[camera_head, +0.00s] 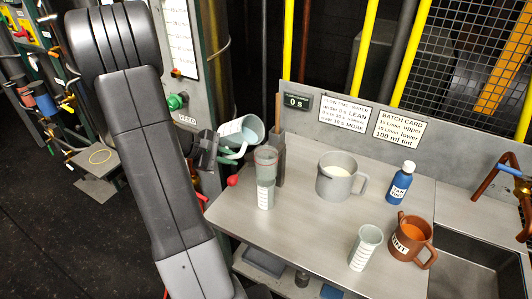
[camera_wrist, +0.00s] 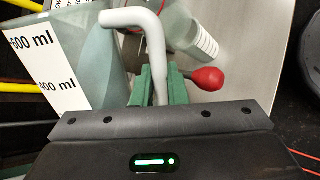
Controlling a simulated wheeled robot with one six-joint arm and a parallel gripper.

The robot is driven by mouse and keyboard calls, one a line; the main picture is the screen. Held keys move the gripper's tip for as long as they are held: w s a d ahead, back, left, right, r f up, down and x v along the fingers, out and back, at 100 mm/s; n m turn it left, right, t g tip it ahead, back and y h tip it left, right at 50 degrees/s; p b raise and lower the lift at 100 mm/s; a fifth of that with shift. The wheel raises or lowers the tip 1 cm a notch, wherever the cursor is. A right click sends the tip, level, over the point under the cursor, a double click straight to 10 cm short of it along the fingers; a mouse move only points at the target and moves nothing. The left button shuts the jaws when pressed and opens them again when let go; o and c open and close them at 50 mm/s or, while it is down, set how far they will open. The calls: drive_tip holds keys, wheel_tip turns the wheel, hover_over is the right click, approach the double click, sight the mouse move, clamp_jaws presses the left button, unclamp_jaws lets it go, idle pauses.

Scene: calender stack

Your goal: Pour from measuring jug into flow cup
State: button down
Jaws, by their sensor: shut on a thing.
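The measuring jug (camera_head: 231,127) is pale green and translucent, with pale blue liquid inside, and appears tilted. Its scale marks and white handle (camera_wrist: 158,45) show in the wrist view (camera_wrist: 95,60). My gripper (camera_wrist: 158,88) has green jaws shut on the handle; it also shows in the head view (camera_head: 228,154). The flow cup (camera_head: 266,157) is a grey-brown translucent cup on a stand, just right of and below the jug's mouth. A clear graduated cylinder (camera_head: 265,195) stands under it. No stream between jug and flow cup can be made out.
A red ball knob (camera_head: 232,181) sits left of the cylinder. A grey mug of white liquid (camera_head: 337,180), blue bottle (camera_head: 401,183), brown tint jug (camera_head: 409,240) and empty beaker (camera_head: 364,249) stand on the steel bench (camera_head: 305,228). A timer (camera_head: 297,102) reads 0 s.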

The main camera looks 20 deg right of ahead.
drive_tip(key=shift+w+a+r+m+t+y, duration=0.2)
drive_tip(key=shift+r+m+t+y, duration=0.1)
drive_tip(key=shift+r+t, duration=0.3)
drive_tip(key=shift+w+a+r+m+t+y, duration=0.1)
drive_tip(key=shift+w+r+m+t+y, duration=0.2)
drive_tip(key=shift+t, duration=0.4)
idle(2.2)
drive_tip(key=shift+s+d+r+m+t+y+b, duration=0.15)
drive_tip(key=shift+s+r+m+t+b, duration=0.2)
drive_tip(key=shift+b, duration=0.5)
drive_tip(key=shift+s+d+r+m+t+y+b, duration=0.15)
drive_tip(key=shift+r+t+b, duration=0.25)
drive_tip(key=shift+b, duration=0.4)
idle(1.8)
drive_tip(key=shift+w+a+r+n+p, duration=0.15)
drive_tip(key=shift+n+p, duration=0.15)
drive_tip(key=shift+p, duration=0.7)
drive_tip(key=shift+w+a+f+g+h+p, duration=0.1)
drive_tip(key=shift+w+f+g+h+p, duration=0.15)
drive_tip(key=shift+g+h+p, duration=0.35)
drive_tip(key=shift+w+f+n, duration=0.3)
drive_tip(key=shift+f+n, duration=0.1)
drive_tip(key=shift+f, duration=0.25)
drive_tip(key=shift+s+g, duration=0.2)
drive_tip(key=shift+g, duration=0.05)
